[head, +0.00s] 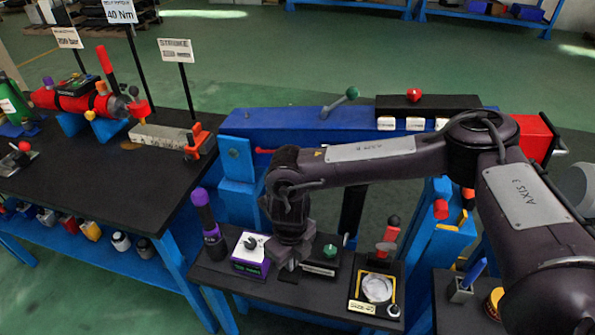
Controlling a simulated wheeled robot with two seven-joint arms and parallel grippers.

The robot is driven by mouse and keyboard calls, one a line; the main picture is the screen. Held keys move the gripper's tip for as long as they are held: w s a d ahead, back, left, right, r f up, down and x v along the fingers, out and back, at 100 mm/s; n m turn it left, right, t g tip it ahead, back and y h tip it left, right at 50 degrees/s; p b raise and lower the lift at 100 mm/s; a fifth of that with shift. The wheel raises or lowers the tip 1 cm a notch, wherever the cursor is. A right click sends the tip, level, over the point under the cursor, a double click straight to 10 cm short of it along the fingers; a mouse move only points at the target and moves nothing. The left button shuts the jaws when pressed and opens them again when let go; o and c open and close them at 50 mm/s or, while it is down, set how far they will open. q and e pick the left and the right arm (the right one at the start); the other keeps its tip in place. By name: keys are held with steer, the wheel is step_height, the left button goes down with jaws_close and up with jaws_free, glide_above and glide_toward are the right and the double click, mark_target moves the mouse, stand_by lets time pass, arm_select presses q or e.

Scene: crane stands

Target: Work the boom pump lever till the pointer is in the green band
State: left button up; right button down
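My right gripper (289,264) points down over the small black bench, between a white-topped box with a black knob (250,246) and a black box with a green knob (328,252). Its fingers are small and dark, so whether they are open is unclear. A red-handled lever (390,234) stands on the bench, right of the gripper and apart from it. A round pale dial in a yellow frame (377,288) lies in front of that lever. I cannot make out a pointer or green band. Which lever is the boom pump's cannot be told. My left gripper is out of view.
A blue boom (285,124) with a green-ball lever (351,93) lies behind my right arm, which hides part of it. A purple-topped bottle (208,225) stands at the bench's left end. A black workbench (85,185) with tools is at left.

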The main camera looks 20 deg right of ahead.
steer(key=shift+f+b, duration=0.4)
steer(key=shift+f, duration=0.4)
step_height(320, 180, up, 10)
steer(key=p, duration=0.7)
steer(key=shift+p, duration=0.35)
steer(key=shift+f, duration=0.15)
stand_by(0.3)
steer(key=shift+f+b, duration=3.85)
steer(key=shift+f, duration=1)
step_height(320, 180, up, 6)
steer(key=p, duration=0.4)
steer(key=shift+d+f+p, duration=0.1)
steer(key=shift+f+p, duration=0.15)
steer(key=shift+p, duration=0.05)
step_height(320, 180, up, 4)
steer(key=p, duration=0.3)
steer(key=shift+r, duration=0.2)
